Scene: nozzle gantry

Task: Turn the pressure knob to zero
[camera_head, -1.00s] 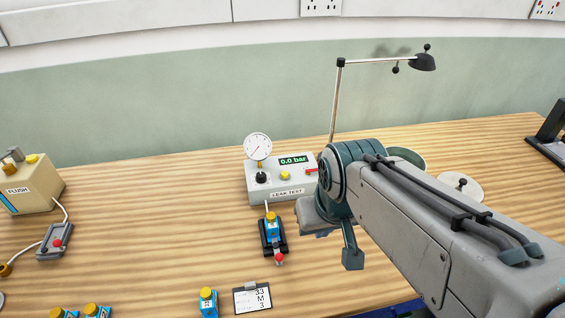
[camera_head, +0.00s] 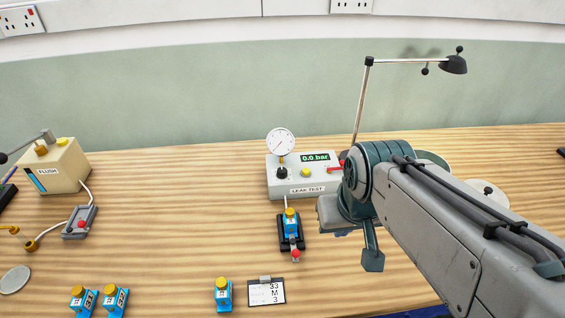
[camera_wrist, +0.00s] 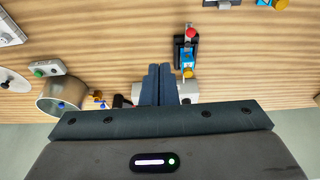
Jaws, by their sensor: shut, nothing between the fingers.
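The leak test box (camera_head: 303,188) is pale grey and stands on the bench against the back wall. Its black pressure knob (camera_head: 282,173) is on the left of its top, below a round white dial gauge (camera_head: 281,142). Its green display (camera_head: 315,157) reads 0.0 bar. My gripper (camera_wrist: 159,68) is shut and empty in the wrist view, its two dark blue fingers side by side. The box (camera_wrist: 189,88) is partly hidden behind them there. The knob is clear of my arm.
A blue valve with a yellow cap in a black holder (camera_head: 291,232) stands in front of the box. A lamp (camera_head: 364,100) rises behind my arm. A flush unit (camera_head: 58,167) is at left. Blue valves (camera_head: 223,294) and a label card (camera_head: 267,291) lie near the front.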

